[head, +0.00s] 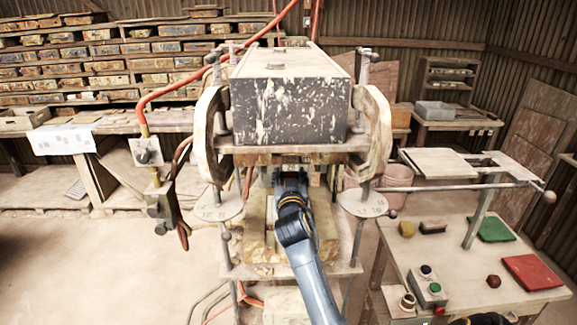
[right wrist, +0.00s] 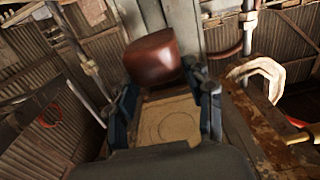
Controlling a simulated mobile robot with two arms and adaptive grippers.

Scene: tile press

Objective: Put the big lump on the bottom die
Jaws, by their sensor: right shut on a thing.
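My right gripper (head: 290,178) reaches into the gap of the press, under its heavy dark upper block (head: 290,100). In the right wrist view, the right gripper (right wrist: 160,85) is shut on the big lump (right wrist: 152,57), a smooth reddish-brown piece between its fingers. A tan square die face (right wrist: 165,120) with a round mark shows between the fingers; I cannot tell whether it is the bottom die or the upper one. In the head view the lump is hidden by the gripper and arm. My left gripper is not in view.
Press posts and curved side arms (head: 207,130) flank the narrow gap. At right, a bench (head: 455,265) holds a green tile (head: 491,228), a red tile (head: 533,272), small lumps (head: 406,229) and a button box (head: 428,290). Loaded shelves (head: 110,62) stand behind.

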